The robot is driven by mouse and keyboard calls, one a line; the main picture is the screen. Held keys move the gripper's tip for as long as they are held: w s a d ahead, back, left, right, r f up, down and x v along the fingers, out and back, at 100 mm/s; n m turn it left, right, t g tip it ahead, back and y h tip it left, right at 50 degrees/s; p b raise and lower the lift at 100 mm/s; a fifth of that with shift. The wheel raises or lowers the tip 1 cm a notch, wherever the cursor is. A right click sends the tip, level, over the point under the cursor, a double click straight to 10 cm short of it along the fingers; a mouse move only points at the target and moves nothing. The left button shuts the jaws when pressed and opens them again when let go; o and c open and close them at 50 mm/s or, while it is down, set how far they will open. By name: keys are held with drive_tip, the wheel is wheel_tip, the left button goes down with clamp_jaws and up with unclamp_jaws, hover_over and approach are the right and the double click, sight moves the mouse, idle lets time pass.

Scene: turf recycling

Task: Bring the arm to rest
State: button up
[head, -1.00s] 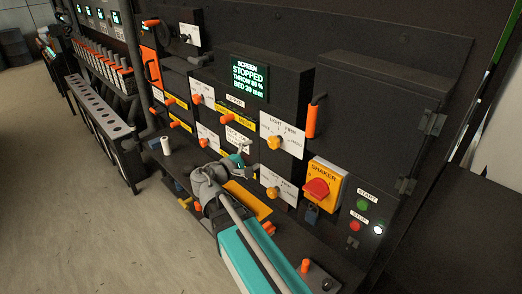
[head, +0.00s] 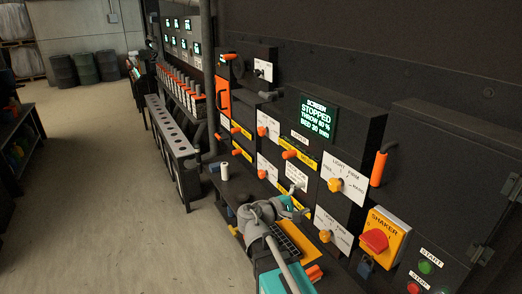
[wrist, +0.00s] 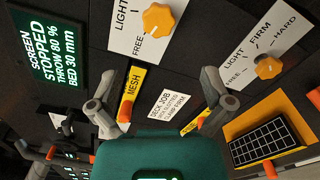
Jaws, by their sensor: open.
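My gripper (head: 293,205) is in front of the dark control panel (head: 345,115), low over the ledge, with my arm folded behind it. In the wrist view my gripper (wrist: 160,82) has its two grey fingers spread wide. Nothing is between them, and they frame the yellow MESH strip (wrist: 131,92) and the white deck job card (wrist: 169,108). I cannot tell how far the fingertips are from the panel, and no contact is clear.
The screen (head: 318,122) reads STOPPED. Yellow knobs (head: 335,185), an orange handle (head: 379,168) and the red shaker switch (head: 375,240) are on the panel. A yellow tray (wrist: 238,127) with a black gridded piece (wrist: 265,141) lies beside my gripper. The floor (head: 110,200) at left is clear.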

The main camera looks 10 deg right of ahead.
drive_tip(key=s+d+f+m+g+y, duration=0.1)
drive_tip(key=s+f+m+g+y, duration=0.3)
drive_tip(key=f+y, duration=0.55)
drive_tip(key=s+a+f+m+g+y, duration=0.2)
drive_tip(key=s+a+f+m+y, duration=0.2)
drive_tip(key=a+f+y, duration=0.3)
wheel_tip(320, 180, down, 2)
drive_tip(key=shift+s+a+m, duration=0.4)
drive_tip(key=shift+s+a, duration=0.1)
drive_tip(key=shift+a, duration=0.4)
